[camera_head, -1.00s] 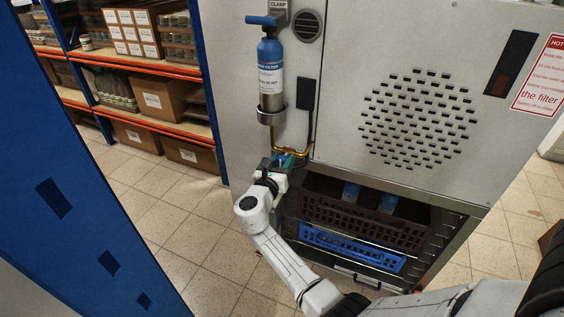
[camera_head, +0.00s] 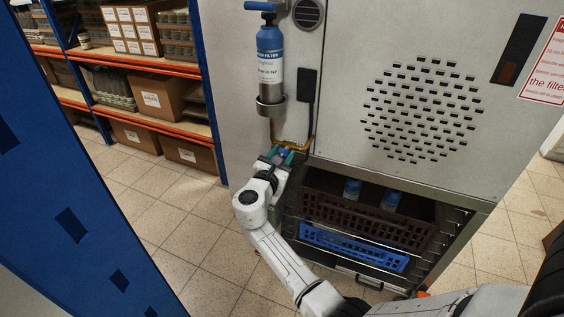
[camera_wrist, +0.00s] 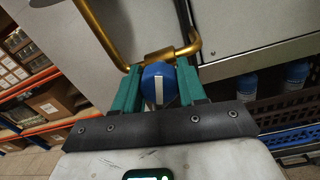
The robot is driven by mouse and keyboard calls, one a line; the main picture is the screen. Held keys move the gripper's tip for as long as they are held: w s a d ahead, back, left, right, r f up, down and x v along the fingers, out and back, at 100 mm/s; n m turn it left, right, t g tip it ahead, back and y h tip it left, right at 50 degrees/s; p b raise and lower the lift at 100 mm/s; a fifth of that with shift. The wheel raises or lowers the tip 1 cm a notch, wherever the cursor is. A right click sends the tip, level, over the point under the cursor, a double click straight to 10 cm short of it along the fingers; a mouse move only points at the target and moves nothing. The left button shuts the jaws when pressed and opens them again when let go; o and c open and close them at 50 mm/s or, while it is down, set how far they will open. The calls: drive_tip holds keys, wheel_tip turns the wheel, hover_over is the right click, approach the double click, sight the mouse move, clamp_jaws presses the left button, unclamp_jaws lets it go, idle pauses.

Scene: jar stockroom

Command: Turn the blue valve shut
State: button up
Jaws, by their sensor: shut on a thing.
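The blue valve (camera_wrist: 158,84) shows in the wrist view as a round blue knob with a white stripe that runs up and down in the picture. It sits on a brass pipe (camera_wrist: 104,38) at the machine's front. My gripper (camera_wrist: 157,88) has its green fingers on both sides of the knob and is shut on it. In the head view my gripper (camera_head: 282,153) is at the pipe below the filter bottle, and the knob is mostly hidden between the fingers.
A blue and silver filter bottle (camera_head: 269,58) hangs in a holder above the pipe. A brown crate (camera_head: 335,209) with blue-topped bottles and a blue crate (camera_head: 345,246) sit low to the right. Shelves with boxes (camera_head: 155,98) stand at the left, behind a blue panel (camera_head: 75,190).

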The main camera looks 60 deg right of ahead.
drive_tip(key=m+b, duration=0.7)
drive_tip(key=shift+f+m+b, duration=0.3)
drive_tip(key=shift+f, duration=0.05)
drive_tip(key=m+b, duration=0.3)
drive_tip(key=shift+m+b, duration=0.3)
drive_tip(key=shift+b, duration=0.05)
drive_tip(key=shift+r+m+g+b, duration=0.15)
drive_tip(key=shift+m+g+b, duration=0.15)
drive_tip(key=shift+m+b, duration=1.15)
drive_tip(key=shift+m, duration=0.25)
drive_tip(key=o, duration=1.1)
drive_tip(key=shift+r, duration=0.1)
drive_tip(key=shift+c, duration=0.2)
drive_tip(key=s+a, duration=0.1)
drive_tip(key=a, duration=0.9)
drive_tip(key=shift+s+a+f, duration=0.25)
drive_tip(key=shift+s+a, duration=0.05)
drive_tip(key=shift+a, duration=0.1)
